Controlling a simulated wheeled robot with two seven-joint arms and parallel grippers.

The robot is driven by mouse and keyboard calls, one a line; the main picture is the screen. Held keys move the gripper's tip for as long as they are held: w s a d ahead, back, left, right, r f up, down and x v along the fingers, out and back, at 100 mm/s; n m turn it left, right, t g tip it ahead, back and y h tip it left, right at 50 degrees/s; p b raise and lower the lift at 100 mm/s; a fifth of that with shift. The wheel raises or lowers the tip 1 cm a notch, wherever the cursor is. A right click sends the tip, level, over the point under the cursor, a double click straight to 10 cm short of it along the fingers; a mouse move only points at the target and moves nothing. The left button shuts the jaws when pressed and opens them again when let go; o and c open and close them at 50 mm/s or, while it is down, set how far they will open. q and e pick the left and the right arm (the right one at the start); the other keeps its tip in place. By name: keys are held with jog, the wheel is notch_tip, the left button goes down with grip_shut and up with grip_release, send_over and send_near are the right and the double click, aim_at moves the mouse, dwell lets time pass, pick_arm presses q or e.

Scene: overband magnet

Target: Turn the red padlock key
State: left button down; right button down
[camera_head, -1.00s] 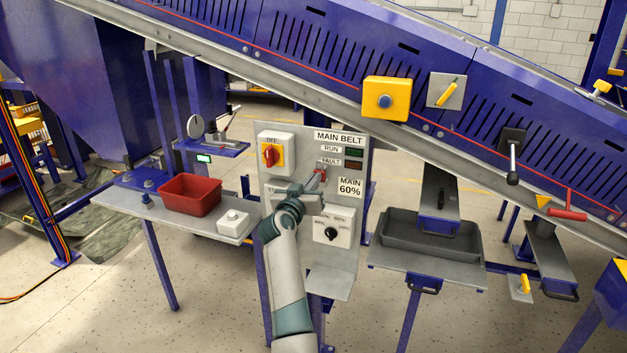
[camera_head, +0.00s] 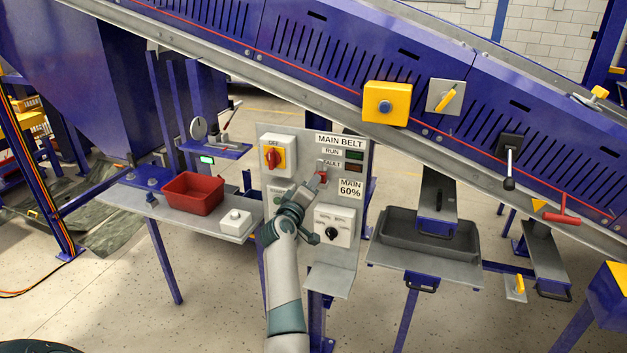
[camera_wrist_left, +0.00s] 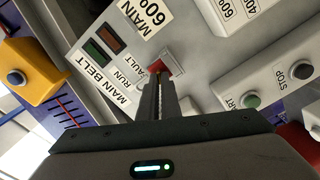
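The red padlock key sits at a small red lock (camera_head: 323,179) on the grey control panel (camera_head: 335,270), just below the FAULT label. The red part also shows in the left wrist view (camera_wrist_left: 174,61), right at my fingertips. My left gripper (camera_head: 317,183) reaches the lock from below left, with its wrist rolled at a slant. In the wrist view its fingers (camera_wrist_left: 158,76) are close together and end at the red part, seemingly shut on the key. The fingers hide most of the key. My right gripper is not in view.
A red OFF switch (camera_head: 272,157) is left of the lock, and a black selector knob (camera_head: 331,233) is below it. START (camera_wrist_left: 251,101) and STOP (camera_wrist_left: 302,70) buttons lie near my gripper. A red bin (camera_head: 193,193) stands on the left shelf.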

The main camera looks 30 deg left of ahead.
pick_arm(q)
jog(key=shift+n+p, duration=0.3)
jog(key=shift+n, duration=0.6)
jog(key=c, duration=2)
grip_release()
jog(key=shift+s, duration=0.1)
jog(key=b+v, duration=0.5)
jog(key=v, duration=1.2)
jog(key=shift+s, duration=0.1)
